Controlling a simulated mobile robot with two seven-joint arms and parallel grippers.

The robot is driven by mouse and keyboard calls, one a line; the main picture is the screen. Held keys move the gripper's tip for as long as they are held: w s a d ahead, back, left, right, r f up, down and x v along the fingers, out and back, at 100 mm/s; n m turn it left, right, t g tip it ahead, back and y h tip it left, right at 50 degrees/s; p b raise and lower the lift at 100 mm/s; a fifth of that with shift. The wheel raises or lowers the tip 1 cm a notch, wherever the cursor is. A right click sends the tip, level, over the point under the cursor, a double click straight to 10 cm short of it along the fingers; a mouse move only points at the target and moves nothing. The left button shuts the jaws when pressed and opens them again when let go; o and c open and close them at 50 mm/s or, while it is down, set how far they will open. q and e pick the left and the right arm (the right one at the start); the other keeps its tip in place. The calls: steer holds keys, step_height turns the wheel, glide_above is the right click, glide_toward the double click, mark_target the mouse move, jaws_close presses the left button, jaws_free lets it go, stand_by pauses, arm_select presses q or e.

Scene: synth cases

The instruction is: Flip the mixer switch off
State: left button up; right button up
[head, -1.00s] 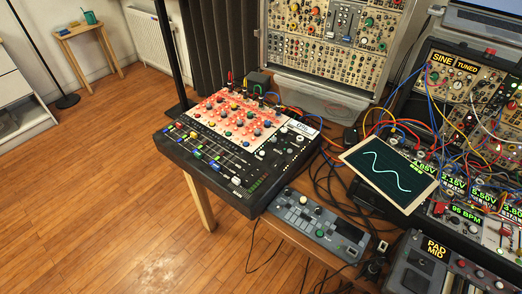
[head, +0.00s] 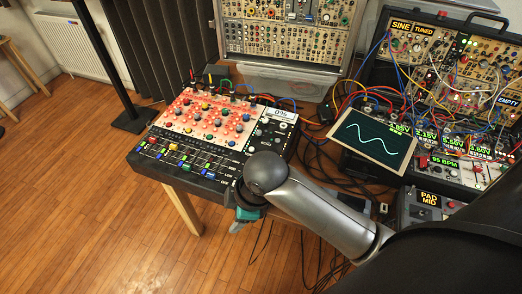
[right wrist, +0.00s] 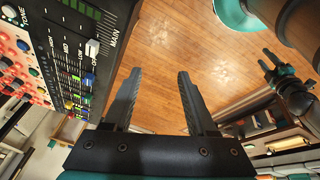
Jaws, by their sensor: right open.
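The mixer (head: 143,157), a black console with a red-and-white knob panel, sits at the table's left end. In the right wrist view it fills the upper left (right wrist: 60,12). There a white slider cap (right wrist: 92,48) sits near the MAIN label, by a row of labels that seem to read HIGH, MID, LOW, OFF. My right gripper (right wrist: 156,74) is open and empty, beside the mixer's edge and apart from it, with floor between its fingers. In the head view my right arm hides its fingers. My left gripper (right wrist: 267,58) seems to show small at the right wrist view's right.
A tilted screen with a wave (head: 372,137) and cabled synth modules (head: 460,95) stand right of the mixer. A rack (head: 290,40) stands behind, and a black pole (head: 110,70) stands at the left. Open wooden floor (head: 80,220) lies at the front left.

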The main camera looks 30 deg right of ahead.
steer(key=w+d+r+n, duration=0.1)
steer(key=w+n, duration=0.1)
steer(key=w+d+r+n+g+h, duration=0.1)
steer(key=w+d+n, duration=0.1)
steer(key=w+n, duration=0.1)
steer(key=w+d+r+n, duration=0.1)
steer(key=w+d+n, duration=0.1)
steer(key=n, duration=0.1)
steer(key=shift+w+r+g, duration=0.15)
steer(key=shift+w+g, duration=0.1)
steer(key=shift+g, duration=0.05)
steer(key=w+d+r+n+g+h, duration=0.1)
steer(key=w+d+r+n, duration=0.25)
steer(key=d, duration=0.25)
steer(key=w+d+r+n+h, duration=0.1)
steer(key=w+d+r+n, duration=0.1)
steer(key=d+r, duration=0.35)
step_height(320, 180, down, 16)
steer(key=b, duration=0.3)
steer(key=shift+w+r, duration=0.15)
steer(key=shift+r, duration=0.1)
steer(key=shift+c, duration=0.4)
jaws_close()
